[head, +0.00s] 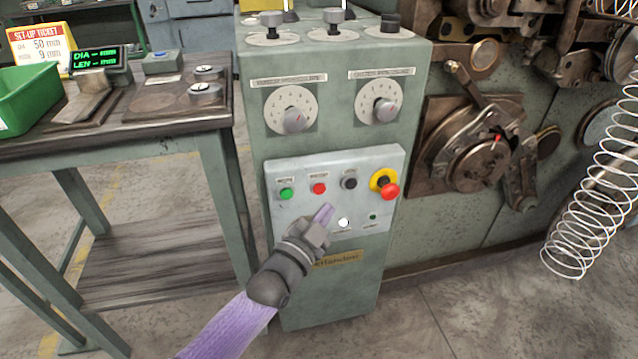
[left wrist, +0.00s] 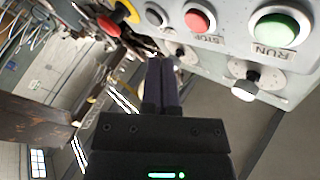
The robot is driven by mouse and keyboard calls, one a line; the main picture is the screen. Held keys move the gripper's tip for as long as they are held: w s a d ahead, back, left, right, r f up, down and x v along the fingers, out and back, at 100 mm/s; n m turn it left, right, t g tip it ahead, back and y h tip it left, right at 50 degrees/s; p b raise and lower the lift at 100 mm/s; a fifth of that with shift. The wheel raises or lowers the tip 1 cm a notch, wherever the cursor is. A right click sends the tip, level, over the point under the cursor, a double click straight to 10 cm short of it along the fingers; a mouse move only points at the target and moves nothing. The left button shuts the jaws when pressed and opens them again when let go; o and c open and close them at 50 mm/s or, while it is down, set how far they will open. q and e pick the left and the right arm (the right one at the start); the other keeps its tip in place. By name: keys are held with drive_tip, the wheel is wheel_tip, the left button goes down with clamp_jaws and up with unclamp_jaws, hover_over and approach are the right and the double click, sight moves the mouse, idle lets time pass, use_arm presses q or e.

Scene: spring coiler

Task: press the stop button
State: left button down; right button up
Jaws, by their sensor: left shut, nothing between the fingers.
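The red stop button (head: 319,188) is on the grey control panel (head: 300,168), between a green button and a dark one. In the left wrist view the red button (left wrist: 197,20), labelled STOP, is at the top, right of and above the fingertips. My left gripper (head: 325,212) is shut and empty, its purple-grey fingers just below the stop button in the head view. The fingertips also show in the left wrist view (left wrist: 161,62), apart from the button in the picture. I cannot tell how far they are from the panel. My right gripper is not in view.
The green RUN button (head: 286,194), the dark button (head: 349,183) and a red mushroom button on a yellow collar (head: 386,188) are close by. Dials (head: 292,112) sit above. A bench (head: 120,135) stands left, the coiler (head: 470,150) right, with a hanging wire spring (head: 595,205).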

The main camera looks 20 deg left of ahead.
use_arm(q)
drive_tip(key=shift+s+d+p, duration=0.55)
drive_tip(key=shift+s+d, duration=0.05)
drive_tip(key=shift+s, duration=0.35)
drive_tip(key=shift+f, duration=0.1)
